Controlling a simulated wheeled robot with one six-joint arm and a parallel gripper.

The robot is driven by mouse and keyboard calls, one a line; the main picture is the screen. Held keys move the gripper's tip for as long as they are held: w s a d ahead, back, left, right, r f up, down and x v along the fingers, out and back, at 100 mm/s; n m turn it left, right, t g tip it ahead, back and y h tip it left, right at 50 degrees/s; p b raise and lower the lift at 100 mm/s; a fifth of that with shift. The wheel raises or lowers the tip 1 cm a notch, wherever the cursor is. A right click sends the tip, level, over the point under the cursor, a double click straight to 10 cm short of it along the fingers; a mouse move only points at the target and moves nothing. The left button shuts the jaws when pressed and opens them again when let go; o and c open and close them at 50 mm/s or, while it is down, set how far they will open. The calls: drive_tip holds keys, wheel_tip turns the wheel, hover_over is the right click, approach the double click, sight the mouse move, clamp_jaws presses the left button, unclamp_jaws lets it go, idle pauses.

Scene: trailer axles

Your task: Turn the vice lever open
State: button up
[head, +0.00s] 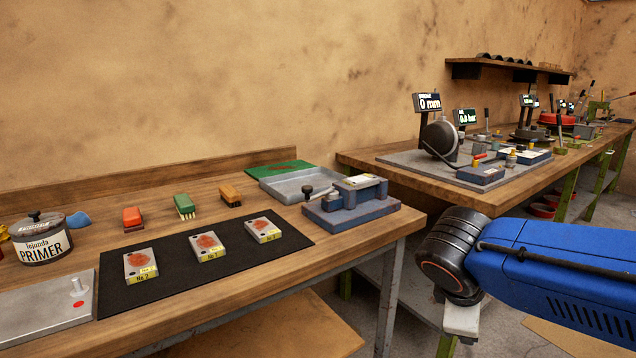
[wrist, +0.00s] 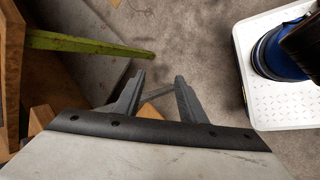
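The vice (head: 350,210) is a blue-grey block with a pale plate on top, at the right end of the near bench in the head view. Its lever, a thin rod with a black ball knob (head: 308,189), sticks out at its left side. My gripper (wrist: 159,82) shows in the wrist view, with its two grey fingers apart and nothing between them. It hangs over the grey floor, away from the vice. The vice is not in the wrist view. In the head view my blue arm is at the right, and the fingers are out of sight.
The near bench (head: 190,268) holds a black mat (head: 230,257) with several labelled plates, a primer tin (head: 40,240), brushes and a grey tray (head: 296,187). A second bench (head: 410,172) with gauges stands behind, right. A green bar (wrist: 85,43) crosses the wrist view's upper left.

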drive_tip(key=w+a+r+n+t+h, duration=0.2)
drive_tip(key=w+a+r+n+t, duration=0.1)
drive_tip(key=w+a+r+n, duration=0.25)
drive_tip(key=w+a+r+n+t+h, duration=0.1)
drive_tip(key=w+a+r+n+t, duration=0.1)
drive_tip(key=w+a+r+n, duration=0.4)
drive_tip(key=s+a+r+n+t+y, duration=0.1)
drive_tip(key=a+r+n+t, duration=0.3)
drive_tip(key=a, duration=0.7)
drive_tip(key=s+a+r+n+t+y, duration=0.1)
drive_tip(key=s+a+r+n+t, duration=0.25)
drive_tip(key=a, duration=0.85)
drive_tip(key=w+d, duration=0.3)
drive_tip(key=w, duration=0.6)
drive_tip(key=w+d+n, duration=0.1)
drive_tip(key=w+d, duration=0.1)
drive_tip(key=w, duration=0.7)
drive_tip(key=shift+d+f, duration=0.2)
drive_tip(key=shift+d, duration=0.2)
drive_tip(key=shift+t, duration=0.25)
clamp_jaws()
